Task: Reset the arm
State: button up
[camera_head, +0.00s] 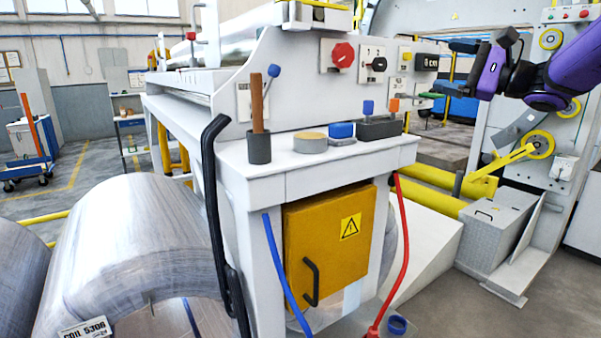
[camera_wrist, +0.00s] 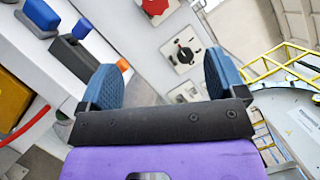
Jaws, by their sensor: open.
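My purple arm (camera_head: 580,62) reaches in from the right edge of the head view. My gripper (camera_head: 445,70) is at its end, in front of the machine's panel and above the right end of the white shelf. In the wrist view my gripper (camera_wrist: 166,70) is open. Its two blue ribbed pads stand well apart with nothing between them. The gripper touches nothing that I can see.
The white shelf (camera_head: 285,185) holds a wooden stick in a dark cup (camera_head: 259,148), a tan roll (camera_head: 310,142), a blue block (camera_head: 341,130) and a dark grey holder (camera_head: 379,128). A red knob (camera_head: 343,55) is on the panel. A large coil (camera_head: 130,235) lies left.

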jog(key=s+a+f+n+g+h, duration=0.3)
jog(key=s+a+f, duration=0.1)
jog(key=s, duration=0.5)
jog(key=s+a+f+n+g+h, duration=0.3)
jog(key=s+a+f+g, duration=0.15)
jog(key=s, duration=0.45)
jog(key=s+d+f+n+h, duration=0.3)
jog(key=s+f+h, duration=0.2)
jog(key=s, duration=0.3)
jog(key=s+d+f+n+h, duration=0.3)
jog(key=s+d+f+h, duration=0.1)
jog(key=s, duration=0.4)
jog(key=shift+f+n+t+h, duration=0.45)
jog(key=shift+f+h, duration=0.15)
jog(key=shift+f, duration=0.2)
jog(key=shift+d, duration=0.1)
